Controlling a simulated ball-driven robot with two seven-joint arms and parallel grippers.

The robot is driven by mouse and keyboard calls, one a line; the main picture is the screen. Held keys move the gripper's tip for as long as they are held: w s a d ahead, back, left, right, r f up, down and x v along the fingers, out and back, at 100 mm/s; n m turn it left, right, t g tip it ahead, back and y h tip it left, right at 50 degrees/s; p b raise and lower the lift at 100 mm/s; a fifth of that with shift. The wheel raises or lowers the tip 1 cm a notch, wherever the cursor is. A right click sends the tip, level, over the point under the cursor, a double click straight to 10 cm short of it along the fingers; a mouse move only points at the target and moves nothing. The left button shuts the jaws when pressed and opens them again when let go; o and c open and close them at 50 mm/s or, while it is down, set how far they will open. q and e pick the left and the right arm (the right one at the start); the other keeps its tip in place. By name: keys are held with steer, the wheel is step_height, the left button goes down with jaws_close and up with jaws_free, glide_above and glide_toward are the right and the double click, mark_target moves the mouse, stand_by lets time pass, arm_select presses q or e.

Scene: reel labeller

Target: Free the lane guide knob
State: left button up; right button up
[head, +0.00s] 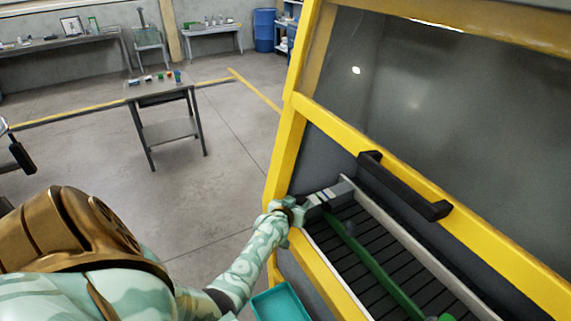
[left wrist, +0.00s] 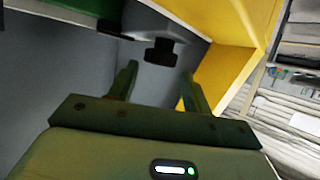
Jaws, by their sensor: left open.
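The lane guide is a long green rail (head: 370,262) lying along the dark slatted lane in the head view. A dark, T-shaped knob (left wrist: 161,52) shows in the left wrist view, under a grey housing (left wrist: 150,22). My left gripper (head: 322,199) is at the far end of the lane, by the yellow frame. In the left wrist view its two fingers (left wrist: 158,84) are open and apart, with the knob beyond and between them. I cannot tell whether they touch it. The knob is not clear in the head view. My right gripper is not in view.
The yellow machine frame (head: 284,150) and its window with a black handle (head: 405,185) rise beside the lane. A teal tray (head: 281,304) is below my left forearm. A small table (head: 160,97) with small items stands farther off on open floor.

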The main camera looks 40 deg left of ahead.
arm_select(q)
steer(key=p+v, duration=0.2)
steer(key=v, duration=1.1)
